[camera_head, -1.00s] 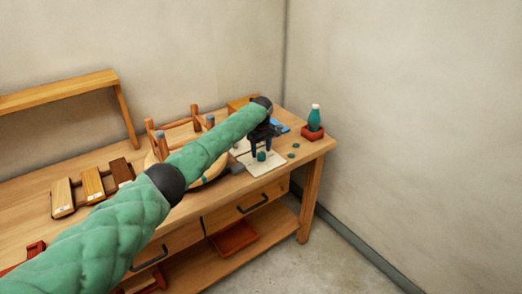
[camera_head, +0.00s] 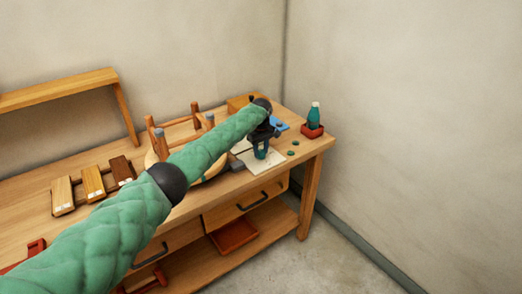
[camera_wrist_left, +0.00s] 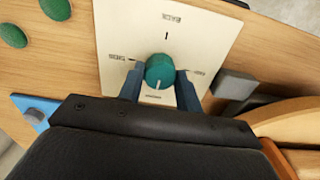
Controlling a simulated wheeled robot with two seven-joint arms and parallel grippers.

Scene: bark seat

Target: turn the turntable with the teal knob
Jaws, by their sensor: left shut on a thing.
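The teal knob (camera_wrist_left: 159,72) stands on a cream panel (camera_wrist_left: 125,30) with printed labels. It also shows in the head view (camera_head: 261,153), at the bench's right part. My left gripper (camera_wrist_left: 159,84) is shut on the knob, one finger on each side; it also shows in the head view (camera_head: 261,147). A white mark on the knob points toward the gripper body. The turntable (camera_head: 213,167) is a round wooden disc with an upturned stool seat and legs on it, partly hidden behind my left arm. My right gripper is not in view.
A teal bottle (camera_head: 314,117) stands in a red tray (camera_head: 312,132) at the bench's right corner. Small green discs (camera_head: 292,148) lie near the panel. A blue piece (camera_wrist_left: 35,112) and a grey block (camera_wrist_left: 236,84) flank it. Wood samples (camera_head: 93,184) lie on the left.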

